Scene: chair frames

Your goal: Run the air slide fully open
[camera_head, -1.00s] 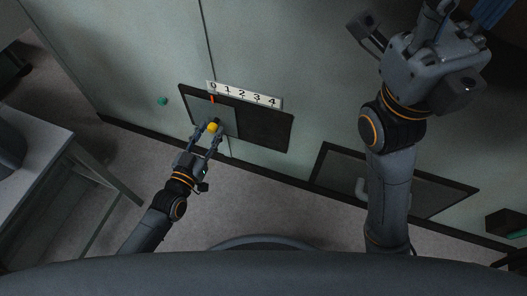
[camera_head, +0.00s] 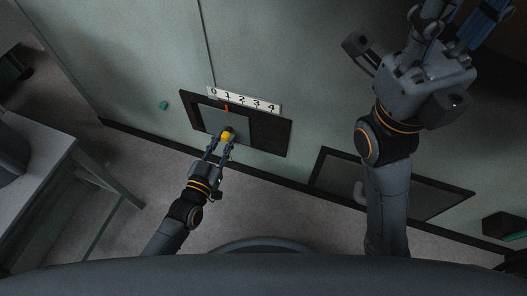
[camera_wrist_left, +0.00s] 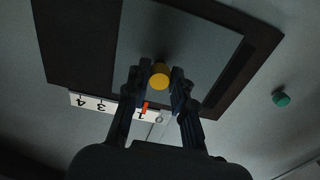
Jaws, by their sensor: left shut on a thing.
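The air slide is a grey plate (camera_head: 211,120) in a dark frame (camera_head: 188,108) on the wall. It also shows in the left wrist view (camera_wrist_left: 205,55). A white scale (camera_head: 262,106) marked 0 to 4 runs above it, and the red pointer (camera_head: 227,107) stands at about 1. My left gripper (camera_head: 226,137) is shut on the yellow knob (camera_wrist_left: 160,76) of the plate, one finger on each side. Dark area shows on both sides of the plate in the wrist view. My right gripper (camera_head: 440,35) is raised at the upper right, its fingertips cut off by the picture edge.
A green button (camera_head: 164,105) sits on the wall left of the frame. A second dark panel (camera_head: 335,170) is low on the wall, partly behind my right arm. A grey table (camera_head: 40,160) stands at the left. Open floor (camera_head: 125,165) lies between table and wall.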

